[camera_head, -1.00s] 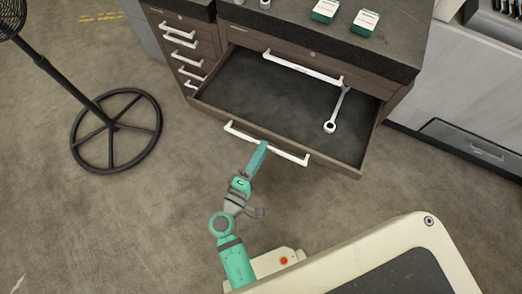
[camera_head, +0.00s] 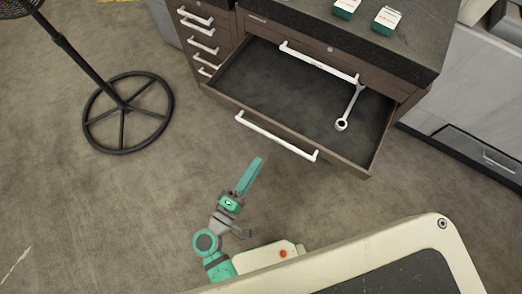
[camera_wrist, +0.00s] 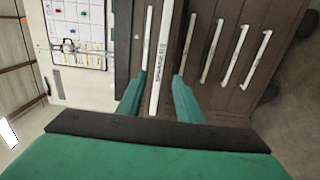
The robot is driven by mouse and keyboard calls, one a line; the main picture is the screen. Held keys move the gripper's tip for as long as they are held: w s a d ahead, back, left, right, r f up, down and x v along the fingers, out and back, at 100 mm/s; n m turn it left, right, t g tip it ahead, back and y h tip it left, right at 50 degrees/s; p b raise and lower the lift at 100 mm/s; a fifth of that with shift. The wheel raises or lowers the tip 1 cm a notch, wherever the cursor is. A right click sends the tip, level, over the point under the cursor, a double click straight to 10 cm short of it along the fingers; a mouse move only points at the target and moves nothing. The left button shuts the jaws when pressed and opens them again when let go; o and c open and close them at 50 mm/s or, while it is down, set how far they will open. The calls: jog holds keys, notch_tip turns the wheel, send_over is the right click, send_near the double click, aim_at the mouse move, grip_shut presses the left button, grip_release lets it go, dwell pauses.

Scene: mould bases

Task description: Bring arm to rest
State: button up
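My gripper (camera_head: 253,172) is teal and stands in front of the open drawer, clear of its handle in the head view. In the wrist view my gripper (camera_wrist: 160,90) shows two teal fingers spread apart with nothing between them touching; a long white handle (camera_wrist: 161,60) shows in the gap beyond. The open drawer (camera_head: 225,97) is pulled out of the dark brown cabinet, with a white handle (camera_head: 276,136) on its front. A silver wrench (camera_head: 348,110) lies inside the drawer at the right.
A black fan stand (camera_head: 125,106) with a round base is on the floor at the left. Two green and white boxes (camera_head: 386,20) sit on the cabinet top. Smaller drawers (camera_head: 202,45) at the left are closed. The floor between the fan and my gripper is clear.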

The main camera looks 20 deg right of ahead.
jog(key=shift+s+a, duration=0.4)
dwell(0.3)
jog(key=s+a+f+m+y, duration=0.2)
jog(key=s+a+f+y, duration=0.4)
jog(key=s+f+y, duration=0.4)
notch_tip(320, 180, up, 16)
jog(key=s+d+m+t+y, duration=0.1)
jog(key=s+m+t+y, duration=0.1)
jog(key=m, duration=0.4)
jog(key=shift+s+d+f+t+y, duration=0.15)
jog(key=shift+f+t+y, duration=0.1)
jog(key=shift+t+y, duration=0.45)
